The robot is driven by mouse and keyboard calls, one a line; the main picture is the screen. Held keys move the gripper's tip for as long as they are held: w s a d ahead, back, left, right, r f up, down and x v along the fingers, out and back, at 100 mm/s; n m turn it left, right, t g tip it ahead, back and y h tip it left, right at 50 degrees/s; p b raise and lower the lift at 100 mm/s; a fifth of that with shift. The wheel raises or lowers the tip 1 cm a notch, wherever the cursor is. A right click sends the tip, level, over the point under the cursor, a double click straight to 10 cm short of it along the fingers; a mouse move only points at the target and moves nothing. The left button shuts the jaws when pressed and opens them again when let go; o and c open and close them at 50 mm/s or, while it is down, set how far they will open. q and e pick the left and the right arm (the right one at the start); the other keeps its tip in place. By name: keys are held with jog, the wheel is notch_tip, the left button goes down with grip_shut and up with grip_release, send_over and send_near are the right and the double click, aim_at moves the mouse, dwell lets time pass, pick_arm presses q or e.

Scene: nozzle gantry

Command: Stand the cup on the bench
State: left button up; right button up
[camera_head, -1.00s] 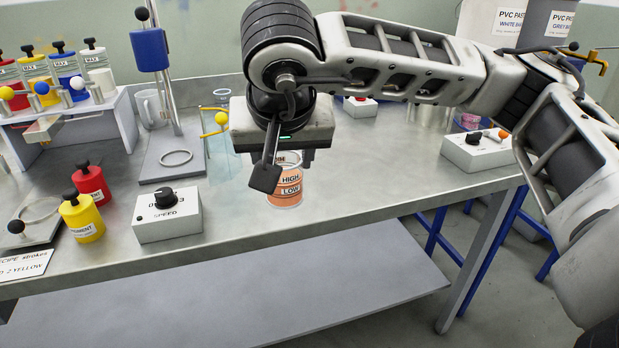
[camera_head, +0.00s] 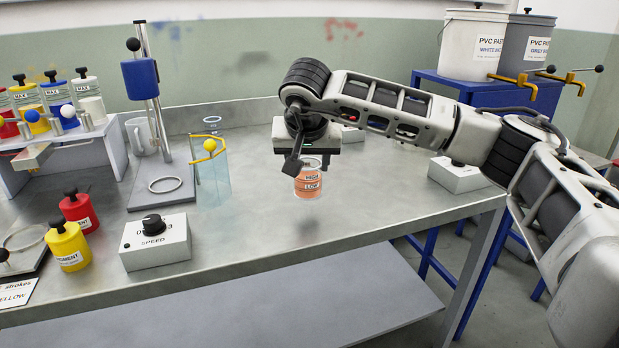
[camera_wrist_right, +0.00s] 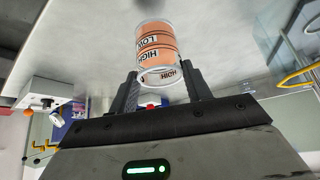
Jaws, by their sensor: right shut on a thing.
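The cup (camera_head: 308,182) is clear, with orange contents and HIGH and LOW marks on its side. It is about upright in the head view, and its shadow lies apart from it on the bench (camera_head: 345,215), so it hangs above the top. My right gripper (camera_head: 307,160) is shut on the cup near its rim, from above. In the right wrist view, the fingers (camera_wrist_right: 159,82) close on both sides of the rim end of the cup (camera_wrist_right: 156,45). My left gripper is not in view.
A mixer stand (camera_head: 160,185) and clear blue guard (camera_head: 213,180) are left of the cup. Another control box (camera_head: 458,176) is to the right. Bench around the shadow is clear.

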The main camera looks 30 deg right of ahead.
aim_at(309, 179)
jog(key=f, duration=0.2)
jog(key=d+f, duration=0.1)
jog(key=shift+w+f, duration=0.25)
jog(key=shift+f, duration=0.1)
jog(key=shift+a+f, duration=0.1)
jog(key=shift+f, duration=0.1)
jog(key=shift+f, duration=0.2)
jog(key=o, duration=1.3)
